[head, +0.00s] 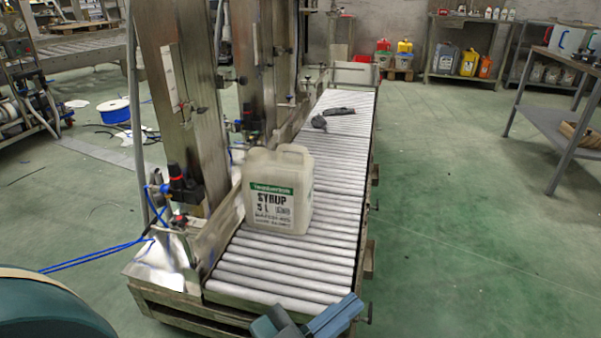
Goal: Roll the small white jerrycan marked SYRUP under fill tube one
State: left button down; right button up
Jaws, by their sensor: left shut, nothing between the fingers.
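The white jerrycan (278,190) has a green label strip and the words SYRUP and 5 L. It stands upright on the near half of the roller conveyor (285,272), close to its left side rail. My left gripper (308,321) shows partly at the bottom edge, by the near end of the rollers. It is shut and empty, apart from the jerrycan and nearer to me. Tall steel columns (173,95) of the filling station rise left of the rollers. I cannot make out which part is fill tube one. My right gripper is out of view.
A dark tool-like object (332,116) lies on the rollers farther back. A black valve with blue hoses (178,185) sits beside the conveyor's left rail. Rollers between the jerrycan and the dark object are clear. Green floor (450,220) is open to the right, with a workbench (557,118) beyond.

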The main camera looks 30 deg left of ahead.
aim_at(278, 186)
jog(key=i+l+z, duration=0.1)
jog(key=l, duration=0.2)
jog(key=i+l+z, duration=0.15)
jog(key=l, duration=0.2)
jog(key=l+z, duration=0.1)
jog(key=l, duration=0.2)
jog(key=i+l+z, duration=0.2)
jog(key=i+l, duration=0.25)
jog(key=i+l+z, duration=0.2)
jog(key=i+l, duration=0.15)
jog(key=i, duration=0.25)
jog(key=i+j+u, duration=0.1)
jog(key=i+u, duration=0.75)
jog(key=i+l+u, duration=0.15)
jog(key=i+u, duration=0.45)
jog(key=u, duration=0.2)
jog(key=i+u, duration=0.2)
jog(key=u, duration=0.2)
jog(key=i+u, duration=0.2)
jog(key=u, duration=0.2)
jog(key=i+l+u, duration=0.1)
jog(key=u, duration=0.3)
jog(key=i+u, duration=0.25)
jog(key=i, duration=0.2)
jog(key=i+l+u, duration=0.2)
jog(key=i, duration=0.2)
